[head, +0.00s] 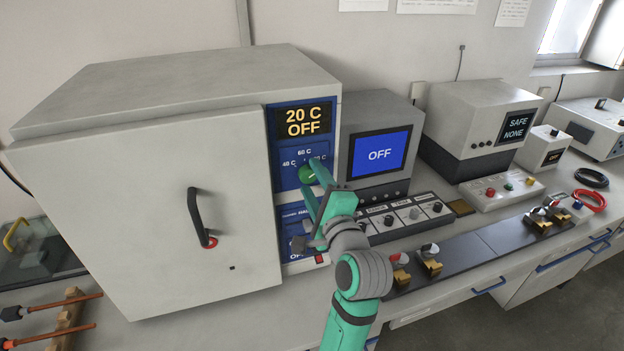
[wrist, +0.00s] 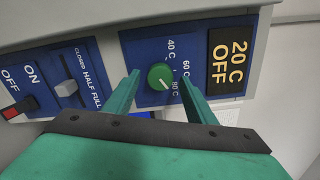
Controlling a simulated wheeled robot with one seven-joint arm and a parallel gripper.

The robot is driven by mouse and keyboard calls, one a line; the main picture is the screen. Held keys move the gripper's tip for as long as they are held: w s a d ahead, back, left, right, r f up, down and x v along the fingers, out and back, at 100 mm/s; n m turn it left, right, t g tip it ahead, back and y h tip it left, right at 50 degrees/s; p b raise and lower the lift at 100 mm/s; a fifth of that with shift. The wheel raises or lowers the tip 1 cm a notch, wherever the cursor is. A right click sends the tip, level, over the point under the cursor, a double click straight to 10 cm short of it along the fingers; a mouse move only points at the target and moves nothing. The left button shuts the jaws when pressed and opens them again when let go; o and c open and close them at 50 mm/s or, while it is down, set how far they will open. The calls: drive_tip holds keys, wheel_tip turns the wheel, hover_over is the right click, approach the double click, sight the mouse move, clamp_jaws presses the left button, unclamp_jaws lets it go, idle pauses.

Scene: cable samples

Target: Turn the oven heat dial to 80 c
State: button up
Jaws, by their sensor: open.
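The oven (head: 150,180) is a large grey box with its door shut. Its green heat dial (head: 306,174) sits on the blue panel, partly hidden by my gripper in the head view. In the wrist view the dial (wrist: 160,77) is clear, with a pale mark near its lower edge and the labels 40 C, 60 C and 80 C along its right side. The display (head: 304,122) reads 20 C OFF. My gripper (wrist: 160,82) is open, with one finger on each side of the dial and a visible gap to it.
In the wrist view, a slider (wrist: 66,88) marked closed, half, full and a red-tipped ON/OFF switch (wrist: 14,110) lie left of the dial. The oven door handle (head: 200,218) sticks out. A monitor (head: 379,153) reading OFF stands right of the oven.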

drive_tip(key=v, duration=0.9)
drive_tip(key=shift+s, duration=0.25)
